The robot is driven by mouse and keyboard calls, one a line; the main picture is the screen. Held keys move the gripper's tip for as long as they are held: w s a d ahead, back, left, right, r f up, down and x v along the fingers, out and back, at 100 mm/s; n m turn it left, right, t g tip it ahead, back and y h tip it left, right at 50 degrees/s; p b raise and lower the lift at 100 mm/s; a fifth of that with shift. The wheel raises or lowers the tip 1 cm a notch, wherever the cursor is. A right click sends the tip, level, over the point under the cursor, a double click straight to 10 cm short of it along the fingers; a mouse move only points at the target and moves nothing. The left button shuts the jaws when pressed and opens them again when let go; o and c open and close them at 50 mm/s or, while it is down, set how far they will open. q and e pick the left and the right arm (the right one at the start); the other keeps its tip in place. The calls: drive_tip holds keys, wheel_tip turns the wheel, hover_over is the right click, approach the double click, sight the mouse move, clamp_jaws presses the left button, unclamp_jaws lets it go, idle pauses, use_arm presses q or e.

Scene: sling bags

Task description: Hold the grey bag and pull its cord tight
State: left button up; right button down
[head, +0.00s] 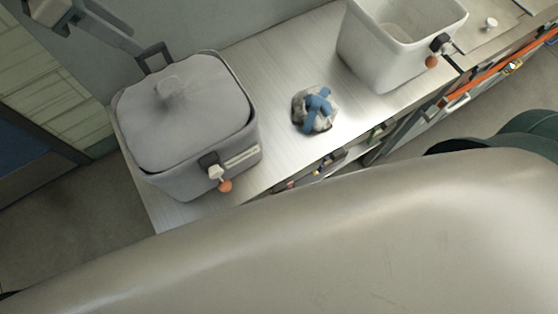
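The grey bag (190,125) stands on the left end of the light table, a boxy body with a soft grey top bunched into a knob. A dark loop stands at its back edge. Its cord end, with a dark toggle, a pale piece and an orange bead (225,186), hangs on the front right side, beside a pale label. My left gripper (134,40) is at the top left, behind the bag and near the dark loop. Its fingers look apart and hold nothing visible; I see no contact with the bag. My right gripper is not in view.
A white open bag (385,72) with a similar orange-beaded cord stands at the table's right. A crumpled blue and white item (315,110) lies between the bags. The table (275,65) is otherwise clear there. Dark green rounded objects (520,128) stand at the right.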

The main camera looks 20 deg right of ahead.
use_arm(q)
drive_tip(key=shift+v, duration=2.65)
drive_tip(key=shift+f, duration=0.1)
